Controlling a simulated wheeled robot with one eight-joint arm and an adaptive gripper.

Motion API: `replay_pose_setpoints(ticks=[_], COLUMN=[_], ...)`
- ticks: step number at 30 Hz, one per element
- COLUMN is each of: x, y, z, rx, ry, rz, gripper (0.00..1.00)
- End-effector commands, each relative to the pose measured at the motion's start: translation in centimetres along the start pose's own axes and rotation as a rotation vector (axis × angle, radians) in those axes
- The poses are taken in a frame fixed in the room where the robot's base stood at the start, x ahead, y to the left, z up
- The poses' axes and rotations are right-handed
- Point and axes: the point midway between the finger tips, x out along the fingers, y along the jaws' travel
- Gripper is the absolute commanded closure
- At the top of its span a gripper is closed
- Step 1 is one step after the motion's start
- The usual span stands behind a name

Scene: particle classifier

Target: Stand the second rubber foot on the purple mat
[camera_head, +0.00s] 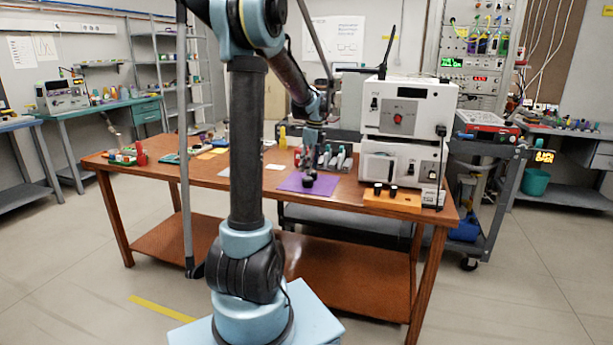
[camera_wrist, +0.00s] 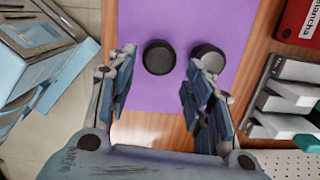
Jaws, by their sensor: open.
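Two black rubber feet show on the purple mat (camera_head: 294,188). In the wrist view, one round foot (camera_wrist: 159,57) lies in the gap ahead of my fingers. The other foot (camera_wrist: 208,62) is just to its right, by the right fingertip, which partly covers its lower edge. Both stand on the mat (camera_wrist: 200,18) with round tops facing the camera. My gripper (camera_wrist: 161,62) is open, with its fingers spread and nothing held between them. In the head view my gripper (camera_head: 310,160) points down just above the feet; the feet look small and dark there.
An orange board (camera_head: 410,205) with two black cylinders stands at the right table edge, before stacked white instruments (camera_head: 408,105). Grey holders (camera_head: 340,160) stand behind the mat. The wooden tabletop (camera_head: 278,205) is clear in front of it. A red box (camera_wrist: 298,22) is at the wrist view's upper right.

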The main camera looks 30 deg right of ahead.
Motion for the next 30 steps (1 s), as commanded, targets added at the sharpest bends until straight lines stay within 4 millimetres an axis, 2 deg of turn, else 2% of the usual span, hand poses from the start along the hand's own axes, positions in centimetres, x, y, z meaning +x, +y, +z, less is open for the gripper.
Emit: replay_pose_setpoints(ticks=[3, 9, 13, 20, 23, 26, 30], x=[-2.3, -5.1, -6.1, -6.5, -6.7, -6.7, -6.6], y=[0.0, 0.0, 0.0, 0.5, 2.3, 5.5, 11.0], z=[0.0, -0.1, -0.1, 0.3, 1.6, 3.7, 6.4], rx=[0.001, 0.001, 0.001, -0.02, -0.102, -0.246, -0.499], ry=[0.0, 0.0, 0.0, 0.001, 0.003, 0.008, 0.017], rz=[0.0, 0.0, 0.0, -0.001, -0.003, -0.008, -0.015], gripper=[0.53, 0.53, 0.53, 0.53, 0.53, 0.53, 0.53])
